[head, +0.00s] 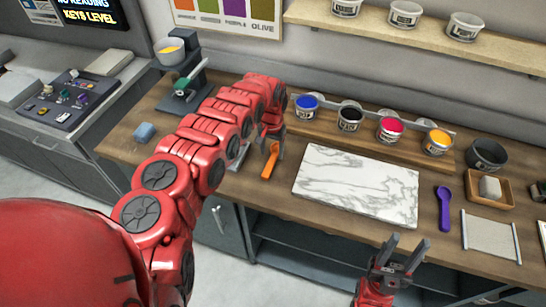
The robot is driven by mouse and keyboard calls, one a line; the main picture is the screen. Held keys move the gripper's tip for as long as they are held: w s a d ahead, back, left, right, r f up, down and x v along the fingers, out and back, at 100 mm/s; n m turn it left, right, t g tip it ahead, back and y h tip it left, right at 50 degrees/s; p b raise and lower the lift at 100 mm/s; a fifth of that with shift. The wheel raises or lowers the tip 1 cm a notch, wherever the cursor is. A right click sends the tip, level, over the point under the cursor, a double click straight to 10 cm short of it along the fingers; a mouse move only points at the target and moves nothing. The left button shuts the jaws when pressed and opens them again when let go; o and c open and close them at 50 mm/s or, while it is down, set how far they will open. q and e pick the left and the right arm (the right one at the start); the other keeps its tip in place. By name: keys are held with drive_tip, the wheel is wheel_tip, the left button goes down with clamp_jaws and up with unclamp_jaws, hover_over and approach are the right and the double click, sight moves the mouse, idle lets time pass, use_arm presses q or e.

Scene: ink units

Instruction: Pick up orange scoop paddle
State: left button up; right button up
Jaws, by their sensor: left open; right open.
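An orange scoop paddle (270,162) lies on the wooden counter, left of the white marble slab (357,184). My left gripper (273,146) is over the paddle's far end, pointing down, with its fingers open. Its fingers partly hide that end, and I cannot tell whether they touch it. My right gripper (403,255) is open and empty, in front of the counter's front edge at the lower right.
Ink tubs in blue (306,107), black (350,115), red (391,126) and orange (437,141) stand on a wooden rack behind the slab. A purple scoop (444,208) lies right of the slab. A blue sponge (145,131) is at the left.

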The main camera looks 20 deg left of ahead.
sight(273, 159)
use_arm(q)
drive_tip(key=shift+s+d+f, duration=0.1)
drive_tip(key=shift+d+f, duration=0.1)
drive_tip(key=shift+f, duration=0.8)
drive_tip(key=shift+a+f, duration=0.15)
drive_tip(key=shift+f, duration=0.5)
clamp_jaws()
